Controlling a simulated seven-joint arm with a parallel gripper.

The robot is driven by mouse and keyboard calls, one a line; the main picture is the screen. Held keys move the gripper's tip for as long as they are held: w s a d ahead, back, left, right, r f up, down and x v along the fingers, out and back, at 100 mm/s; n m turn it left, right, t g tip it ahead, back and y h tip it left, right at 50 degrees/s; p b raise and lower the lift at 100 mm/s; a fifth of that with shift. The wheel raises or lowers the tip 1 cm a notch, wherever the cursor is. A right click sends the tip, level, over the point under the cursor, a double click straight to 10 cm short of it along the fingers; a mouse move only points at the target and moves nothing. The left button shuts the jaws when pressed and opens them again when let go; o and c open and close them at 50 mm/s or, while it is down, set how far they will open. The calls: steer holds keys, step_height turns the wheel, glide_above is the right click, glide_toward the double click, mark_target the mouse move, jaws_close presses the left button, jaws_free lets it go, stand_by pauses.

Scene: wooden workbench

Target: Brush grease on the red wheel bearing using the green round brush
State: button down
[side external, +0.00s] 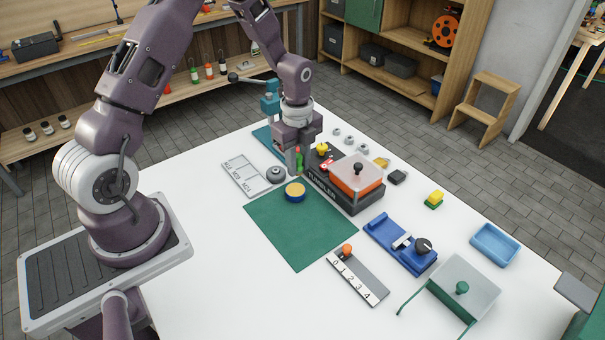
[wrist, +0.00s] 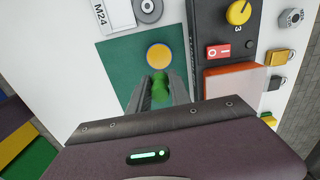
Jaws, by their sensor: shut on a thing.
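My gripper (side external: 295,168) is shut on the green round brush (side external: 299,157), low over the back part of the green mat (side external: 305,235). In the wrist view the green brush (wrist: 160,86) sits between the two fingers of my gripper (wrist: 159,95). Just beyond it is a round blue-rimmed tin with a yellow top or filling (wrist: 158,56); the tin also shows on the mat in the side view (side external: 295,192). Whether the brush touches the tin is unclear. A grey round ring-like part (side external: 276,174) lies behind the mat. I cannot make out a red wheel bearing.
A black tumbler box (side external: 345,193) with an orange-red block, yellow knob and red switch stands right of my gripper. A marked grey plate (side external: 250,178) lies left. A blue fixture (side external: 400,246), numbered slider (side external: 357,278) and blue tray (side external: 494,245) are further forward and right. The left front tabletop is clear.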

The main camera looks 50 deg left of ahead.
mark_target(295, 190)
steer(key=shift+a+f, duration=0.4)
steer(key=shift+a, duration=0.3)
steer(key=shift+f, duration=2.7)
steer(key=shift+f, duration=0.6)
steer(key=shift+r, duration=0.1)
step_height(295, 190, up, 7)
